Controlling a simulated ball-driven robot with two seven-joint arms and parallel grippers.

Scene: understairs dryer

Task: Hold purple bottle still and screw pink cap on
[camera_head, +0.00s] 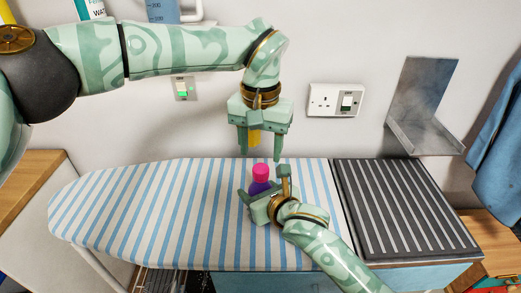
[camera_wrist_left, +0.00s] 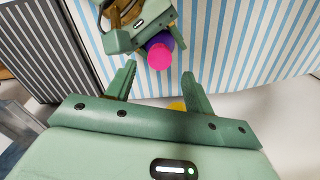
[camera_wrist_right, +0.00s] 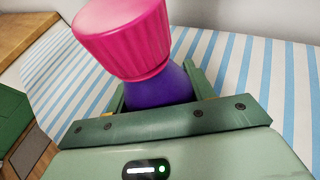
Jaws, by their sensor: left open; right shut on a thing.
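The purple bottle (camera_head: 259,187) stands on the striped ironing board with the pink cap (camera_head: 261,171) on its top. My right gripper (camera_head: 264,190) is shut around the bottle, below the cap. In the right wrist view the bottle (camera_wrist_right: 176,85) is between the fingers and the ribbed cap (camera_wrist_right: 126,38) sits over its neck; I cannot tell how tightly it is screwed. My left gripper (camera_head: 262,150) is open and empty, pointing down above the cap and apart from it. In the left wrist view the cap (camera_wrist_left: 159,57) lies beyond the open fingertips (camera_wrist_left: 158,80).
The striped ironing board (camera_head: 120,215) has free room on the left. A dark ribbed panel (camera_head: 400,205) adjoins it on the right. A metal bracket shelf (camera_head: 425,125) and a socket (camera_head: 335,100) are on the wall behind. A jug (camera_head: 163,10) stands at the top.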

